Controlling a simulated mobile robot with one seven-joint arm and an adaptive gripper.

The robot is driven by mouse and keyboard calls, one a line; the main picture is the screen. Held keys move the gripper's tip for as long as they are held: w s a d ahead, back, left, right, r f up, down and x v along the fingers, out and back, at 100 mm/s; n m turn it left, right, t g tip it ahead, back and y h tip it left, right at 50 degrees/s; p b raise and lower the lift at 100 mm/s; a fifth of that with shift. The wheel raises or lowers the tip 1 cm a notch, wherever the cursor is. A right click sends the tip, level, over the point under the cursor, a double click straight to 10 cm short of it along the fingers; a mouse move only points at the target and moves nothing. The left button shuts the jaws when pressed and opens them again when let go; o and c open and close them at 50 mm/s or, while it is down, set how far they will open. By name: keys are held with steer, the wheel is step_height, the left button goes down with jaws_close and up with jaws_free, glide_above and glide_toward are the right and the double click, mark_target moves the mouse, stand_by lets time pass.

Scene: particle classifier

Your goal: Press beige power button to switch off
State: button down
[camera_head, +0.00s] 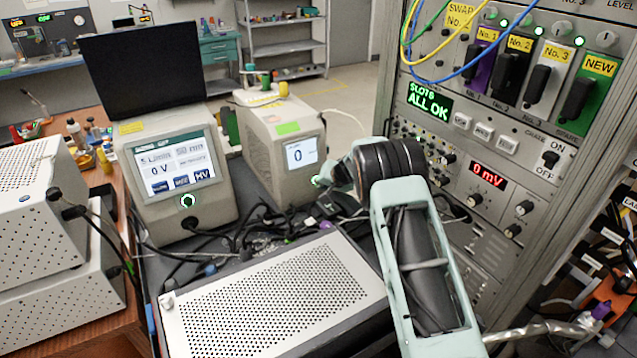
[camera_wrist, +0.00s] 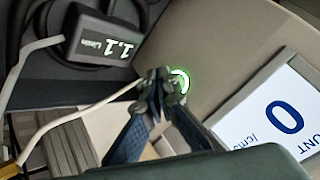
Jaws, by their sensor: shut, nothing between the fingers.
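The power button (camera_wrist: 181,82) shows in the wrist view as a ring lit green on the beige front of a counter (camera_wrist: 225,60). My gripper (camera_wrist: 160,78) is shut and empty, its fingertips over the left part of the ring. They hide the button's middle, and I cannot tell whether they touch it. The counter's screen (camera_wrist: 272,118) reads 0. In the head view the same counter (camera_head: 262,130) stands at centre, with a green glow of the button (camera_head: 317,181) at its lower right front, beside my arm's end. My gripper's fingers are hard to make out there.
Another beige instrument (camera_head: 172,215) with a lit green ring stands to the left. A perforated metal box (camera_head: 270,300) lies in front. Cables (camera_head: 255,230) run between them. A tall rack (camera_head: 470,205) stands close on the right. A small black display (camera_wrist: 100,38) is near the fingers.

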steer(key=shift+w+a+p, duration=0.45)
steer(key=shift+w+p, duration=0.15)
steer(key=shift+w, duration=0.05)
stand_by(0.7)
steer(key=shift+d, duration=0.1)
steer(key=shift+s+d+b, duration=0.4)
steer(key=shift+s+b, duration=0.1)
steer(key=shift+b, duration=0.6)
steer(key=shift+s+d+b, duration=0.2)
steer(key=shift+s+b, duration=0.3)
steer(key=shift+s, duration=0.05)
steer(key=shift+d, duration=0.1)
steer(key=shift+s+d+f+b, duration=0.25)
steer(key=shift+s+b, duration=0.25)
steer(key=shift+b, duration=0.65)
steer(key=s+d+b, duration=0.1)
steer(key=b, duration=0.1)
steer(key=s+d+b, duration=0.1)
steer(key=s+b, duration=0.1)
steer(key=shift+r, duration=0.15)
steer(key=shift+s+r, duration=0.1)
